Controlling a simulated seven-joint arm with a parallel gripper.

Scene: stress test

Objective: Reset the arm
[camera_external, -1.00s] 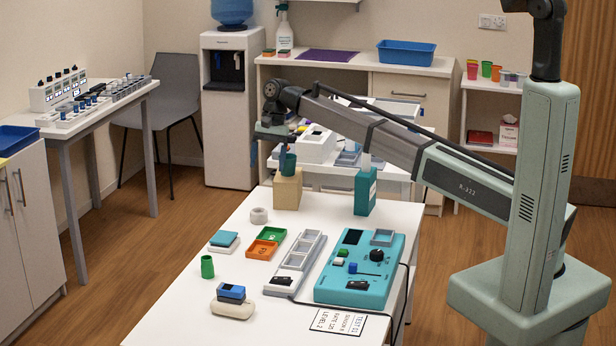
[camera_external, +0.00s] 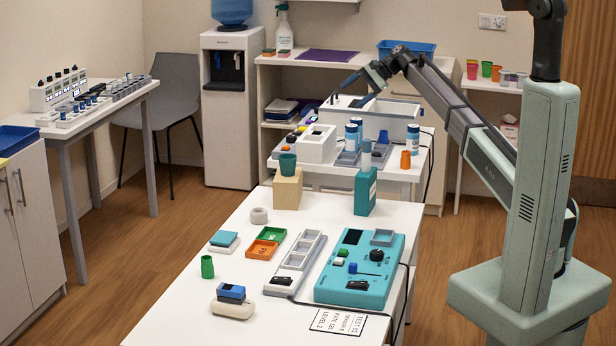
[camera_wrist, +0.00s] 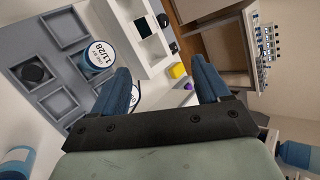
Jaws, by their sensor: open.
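My arm is raised and folded back, with its end over the rear table. My gripper (camera_external: 352,91) is above the white box with several bottles around it. In the wrist view my gripper (camera_wrist: 162,72) has its two blue fingers spread wide with nothing held between them. In the external view a dark green cup (camera_external: 288,164) stands upright on a wooden block (camera_external: 287,190), apart from my gripper.
The rear table (camera_external: 395,173) is crowded with bottles and boxes. Open air surrounds my upper arm.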

